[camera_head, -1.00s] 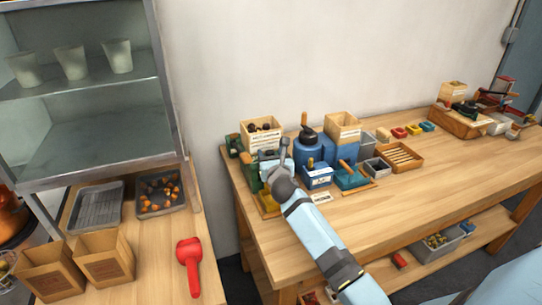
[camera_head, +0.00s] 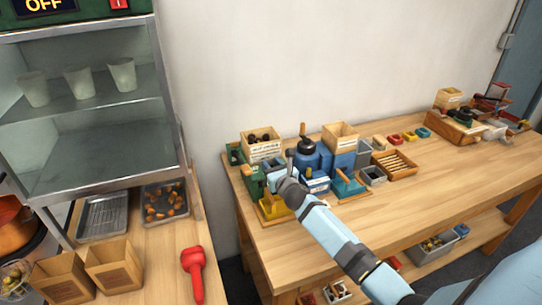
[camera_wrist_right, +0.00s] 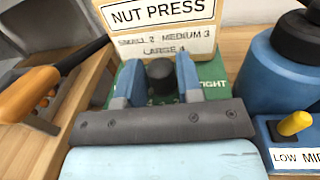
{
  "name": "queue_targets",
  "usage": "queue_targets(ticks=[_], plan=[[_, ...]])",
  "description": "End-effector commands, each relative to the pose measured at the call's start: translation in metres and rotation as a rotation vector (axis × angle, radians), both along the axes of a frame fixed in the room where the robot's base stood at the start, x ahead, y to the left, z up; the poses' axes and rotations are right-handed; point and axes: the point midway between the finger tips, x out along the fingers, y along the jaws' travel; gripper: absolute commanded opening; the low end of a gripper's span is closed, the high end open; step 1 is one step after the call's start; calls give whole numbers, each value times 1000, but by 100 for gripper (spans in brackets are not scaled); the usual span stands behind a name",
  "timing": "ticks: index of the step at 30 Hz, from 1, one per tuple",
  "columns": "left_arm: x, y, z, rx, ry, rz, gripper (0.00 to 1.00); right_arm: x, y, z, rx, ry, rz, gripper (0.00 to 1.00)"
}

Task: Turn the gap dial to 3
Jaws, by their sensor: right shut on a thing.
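The nut press is the green unit under a wooden box of dark nuts (camera_head: 262,148) at the left end of the long table. In the right wrist view its sign (camera_wrist_right: 160,12) reads "NUT PRESS", with a card "SMALL 2 MEDIUM 3 LARGE 4" below. The gap dial looks to be the dark round knob (camera_wrist_right: 161,80) on the green face, where "TIGHT" shows beside it. My right gripper (camera_wrist_right: 159,72) is shut on this knob, one blue finger on each side. In the head view my right gripper (camera_head: 277,180) hides the dial. The dial's pointer and setting cannot be read. My left gripper is not in view.
An orange-handled lever (camera_wrist_right: 32,92) stands left of the gripper. A blue unit with a yellow knob (camera_wrist_right: 294,123) and a blue round container (camera_wrist_right: 284,68) stand close on the right. The long table's front right area (camera_head: 420,178) is clear.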

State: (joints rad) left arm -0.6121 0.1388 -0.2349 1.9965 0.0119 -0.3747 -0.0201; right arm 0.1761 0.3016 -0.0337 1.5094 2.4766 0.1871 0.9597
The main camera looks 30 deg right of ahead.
Motion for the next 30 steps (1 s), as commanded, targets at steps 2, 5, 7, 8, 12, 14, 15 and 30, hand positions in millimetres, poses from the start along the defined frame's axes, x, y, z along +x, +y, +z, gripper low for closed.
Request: queue_targets(ticks=[2,5,7,8,12,14,15,30], plan=[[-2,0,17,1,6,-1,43,0,-2,7,-6,4,58,10],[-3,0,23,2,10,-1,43,0,-3,5,-4,2,123,10],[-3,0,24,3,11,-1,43,0,-3,3,-1,1,152,10],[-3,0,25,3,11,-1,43,-1,-3,2,0,1,159,10],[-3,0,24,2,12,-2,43,-1,-3,0,3,2,169,10],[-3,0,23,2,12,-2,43,-1,-3,0,3,1,168,10],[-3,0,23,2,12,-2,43,-1,-3,0,3,1,168,10],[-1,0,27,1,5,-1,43,-2,-3,0,2,1,167,58]])
